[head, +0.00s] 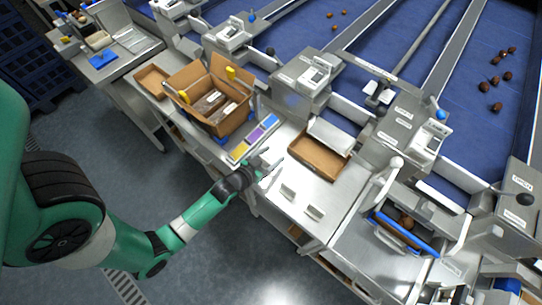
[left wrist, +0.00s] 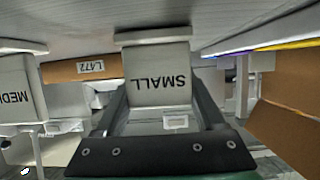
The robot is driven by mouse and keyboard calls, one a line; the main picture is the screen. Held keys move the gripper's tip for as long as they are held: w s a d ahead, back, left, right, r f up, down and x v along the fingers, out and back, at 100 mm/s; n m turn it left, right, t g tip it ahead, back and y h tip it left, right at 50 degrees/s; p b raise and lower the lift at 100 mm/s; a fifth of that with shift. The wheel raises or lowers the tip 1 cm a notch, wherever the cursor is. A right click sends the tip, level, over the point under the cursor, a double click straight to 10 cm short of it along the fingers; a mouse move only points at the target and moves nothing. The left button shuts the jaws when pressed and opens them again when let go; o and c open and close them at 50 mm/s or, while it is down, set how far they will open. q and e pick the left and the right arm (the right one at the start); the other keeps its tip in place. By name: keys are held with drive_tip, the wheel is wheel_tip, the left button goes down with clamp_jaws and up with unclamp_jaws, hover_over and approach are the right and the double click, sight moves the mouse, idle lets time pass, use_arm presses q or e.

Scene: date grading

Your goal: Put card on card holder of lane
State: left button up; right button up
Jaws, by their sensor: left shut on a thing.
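My left gripper (head: 266,163) is over the steel bench, at the left end of a row of small pale cards. In the left wrist view the gripper (left wrist: 165,115) is shut on a white card reading SMALL (left wrist: 158,75), which appears upside down between the fingers. Its edge meets a pale slotted base (left wrist: 158,37); I cannot tell if it is still seated there. A MEDIUM card (left wrist: 15,105), partly cut off, stands beside it. Two other cards, one here (head: 287,192) and one there (head: 314,212), stand upright on the bench. The lane's card holder cannot be made out surely. My right gripper is out of view.
A shallow brown tray (head: 303,165) lies behind the cards. A coloured strip panel (head: 238,151) and an open cardboard box (head: 203,127) stand to the left. Lane machines (head: 299,77) and blue belts with dates lie beyond. Bare bench (head: 340,190) lies right of the cards.

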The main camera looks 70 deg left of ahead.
use_arm(q)
drive_tip(key=shift+f, duration=0.1)
drive_tip(key=o, duration=1.3)
drive_tip(key=shift+r, duration=0.25)
drive_tip(key=p+v, duration=0.1)
drive_tip(key=v, duration=1.1)
drive_tip(key=shift+s+f, duration=0.1)
